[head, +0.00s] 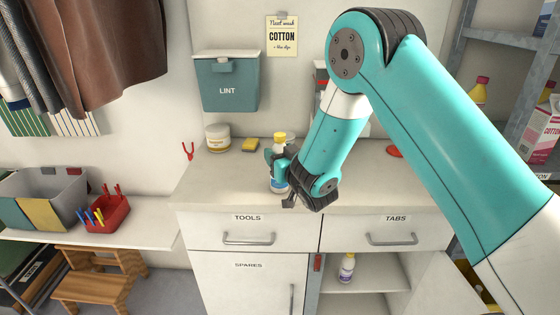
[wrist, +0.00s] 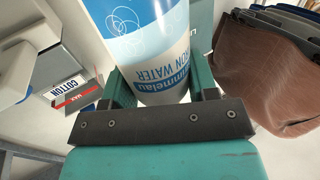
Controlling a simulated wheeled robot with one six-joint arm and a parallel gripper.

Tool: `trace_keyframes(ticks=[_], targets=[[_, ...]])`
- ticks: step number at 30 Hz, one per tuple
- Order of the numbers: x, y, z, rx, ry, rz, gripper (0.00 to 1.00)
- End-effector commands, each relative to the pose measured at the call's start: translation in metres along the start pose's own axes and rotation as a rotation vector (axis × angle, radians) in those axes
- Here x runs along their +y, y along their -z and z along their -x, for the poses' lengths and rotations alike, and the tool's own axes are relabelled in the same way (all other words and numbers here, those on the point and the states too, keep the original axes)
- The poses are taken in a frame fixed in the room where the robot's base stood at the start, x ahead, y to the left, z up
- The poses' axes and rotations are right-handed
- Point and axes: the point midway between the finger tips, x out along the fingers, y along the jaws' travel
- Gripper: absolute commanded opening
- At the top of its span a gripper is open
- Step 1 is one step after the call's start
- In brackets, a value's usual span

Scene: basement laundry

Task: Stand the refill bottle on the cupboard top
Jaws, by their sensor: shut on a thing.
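The refill bottle (head: 279,184) is white and blue with a yellow cap. It is upright in the head view, over the cupboard top (head: 225,188) near its front middle. My gripper (head: 281,159) is shut on the bottle's body. In the wrist view the bottle (wrist: 150,40), with a blue label reading "IRON WATER", sits between the two fingers of my gripper (wrist: 160,88). The gripper partly hides the bottle in the head view. I cannot tell whether its base touches the cupboard top.
A white tub (head: 217,138) and a yellow sponge (head: 250,145) stand at the back left of the top. A red item (head: 394,152) lies at the right. A lint bin (head: 228,83) hangs above. Another bottle (head: 347,268) stands in the open shelf below. The front left of the top is clear.

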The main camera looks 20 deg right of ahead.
Motion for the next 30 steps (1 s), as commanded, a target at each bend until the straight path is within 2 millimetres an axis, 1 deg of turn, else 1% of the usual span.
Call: trace_keyframes(ticks=[6,7,8,9,10,18,22,26,30], targets=[[0.0,-0.001,0.0,-0.001,0.0,-0.002,0.04],[0.0,-0.001,0.0,-0.003,-0.001,-0.002,0.6],[0.0,-0.001,0.0,-0.003,-0.001,-0.002,0.67],[0.0,-0.001,0.0,-0.003,-0.001,-0.002,0.76],[0.0,-0.001,0.0,-0.003,-0.001,-0.002,0.79],[0.0,-0.001,0.0,-0.002,-0.001,-0.002,0.79],[0.0,-0.003,0.004,0.0,0.0,-0.001,0.79],[-0.001,-0.007,0.016,0.0,0.001,0.0,0.79],[-0.001,-0.008,0.034,0.002,0.001,-0.001,0.79]])
